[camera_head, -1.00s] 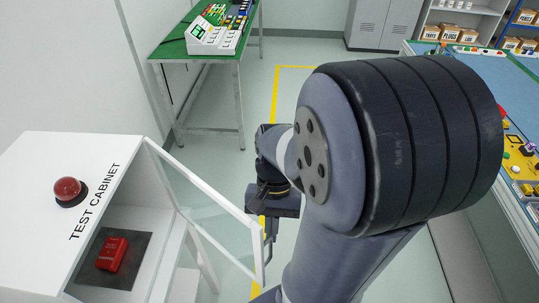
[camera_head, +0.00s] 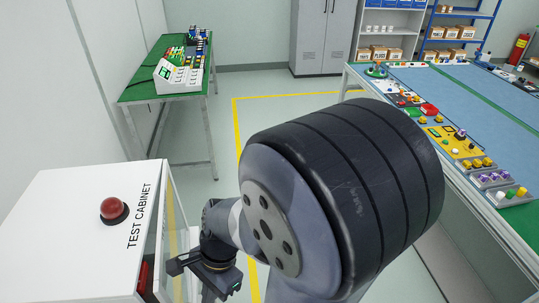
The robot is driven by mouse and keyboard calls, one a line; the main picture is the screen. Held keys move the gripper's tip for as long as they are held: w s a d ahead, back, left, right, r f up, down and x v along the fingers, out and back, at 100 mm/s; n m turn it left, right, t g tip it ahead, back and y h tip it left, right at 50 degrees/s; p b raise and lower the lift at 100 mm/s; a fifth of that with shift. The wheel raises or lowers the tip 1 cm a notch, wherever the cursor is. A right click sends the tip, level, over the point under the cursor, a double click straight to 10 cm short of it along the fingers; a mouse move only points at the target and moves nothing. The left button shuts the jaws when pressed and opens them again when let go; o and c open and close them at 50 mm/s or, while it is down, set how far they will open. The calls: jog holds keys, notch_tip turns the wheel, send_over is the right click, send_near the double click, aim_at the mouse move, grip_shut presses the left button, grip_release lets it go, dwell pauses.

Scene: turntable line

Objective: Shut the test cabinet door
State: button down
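The white test cabinet (camera_head: 70,222) stands at the lower left, with a red dome button (camera_head: 113,208) on top. Its glazed door (camera_head: 172,240) lies close to the cabinet's front, on the right side. I cannot tell whether it is fully shut or a small gap is left. A red object (camera_head: 144,277) inside is partly visible. My gripper (camera_head: 202,284) is low, just right of the door. The view does not show clearly whether it touches the door.
A green-topped table (camera_head: 150,92) with a white device (camera_head: 180,76) stands at the back left. A long workbench (camera_head: 470,215) with colourful parts runs along the right. Grey lockers (camera_head: 322,38) and shelves stand at the back. The floor between, with a yellow line (camera_head: 238,140), is clear.

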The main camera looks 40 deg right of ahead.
jog(key=a, duration=0.1)
jog(key=w+a, duration=0.1)
jog(key=a, duration=0.2)
jog(key=shift+w+a, duration=0.25)
jog(key=shift+a, duration=0.05)
jog(key=shift+w+r, duration=0.1)
dwell(0.4)
